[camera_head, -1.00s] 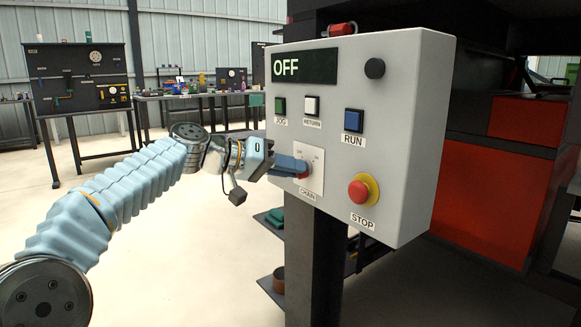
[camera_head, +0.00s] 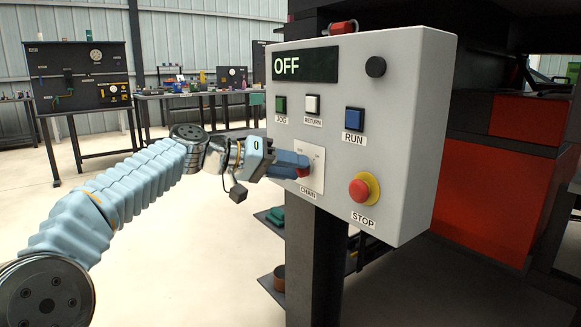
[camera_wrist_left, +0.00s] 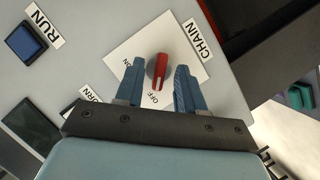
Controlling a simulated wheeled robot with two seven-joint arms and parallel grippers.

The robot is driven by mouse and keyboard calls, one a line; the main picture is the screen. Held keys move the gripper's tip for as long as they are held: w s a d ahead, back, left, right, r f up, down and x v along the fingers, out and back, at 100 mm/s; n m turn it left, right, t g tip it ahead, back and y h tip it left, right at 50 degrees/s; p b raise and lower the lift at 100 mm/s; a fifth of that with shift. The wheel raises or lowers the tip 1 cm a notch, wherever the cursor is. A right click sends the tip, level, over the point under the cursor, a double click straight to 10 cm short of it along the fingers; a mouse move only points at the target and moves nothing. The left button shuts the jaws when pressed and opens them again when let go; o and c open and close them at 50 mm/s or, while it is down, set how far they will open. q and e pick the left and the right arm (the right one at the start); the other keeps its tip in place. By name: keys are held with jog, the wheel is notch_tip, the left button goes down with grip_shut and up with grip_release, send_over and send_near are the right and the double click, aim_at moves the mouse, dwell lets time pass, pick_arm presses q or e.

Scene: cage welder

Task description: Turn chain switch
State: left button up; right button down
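The chain switch is a red knob (camera_wrist_left: 158,72) on a white square plate (camera_wrist_left: 113,47) with ON and OFF marks. In the left wrist view its white-marked end points toward OFF. The plate also shows in the head view (camera_head: 318,177), above the CHAIN label, with the knob mostly hidden by the fingers. My left gripper (camera_wrist_left: 158,88) is open, with one blue finger on each side of the knob. Gaps show between the fingers and the knob, so it is not gripped. My right gripper is not in view.
The grey control box (camera_head: 405,150) carries an OFF display (camera_head: 318,66), a blue RUN button (camera_head: 353,119), a red STOP button (camera_head: 359,191), and JOG and RETURN buttons. The STOP button is right of the switch. Workbenches (camera_head: 200,95) stand far behind.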

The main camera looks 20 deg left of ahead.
pick_arm(q)
jog(key=v, duration=1.4)
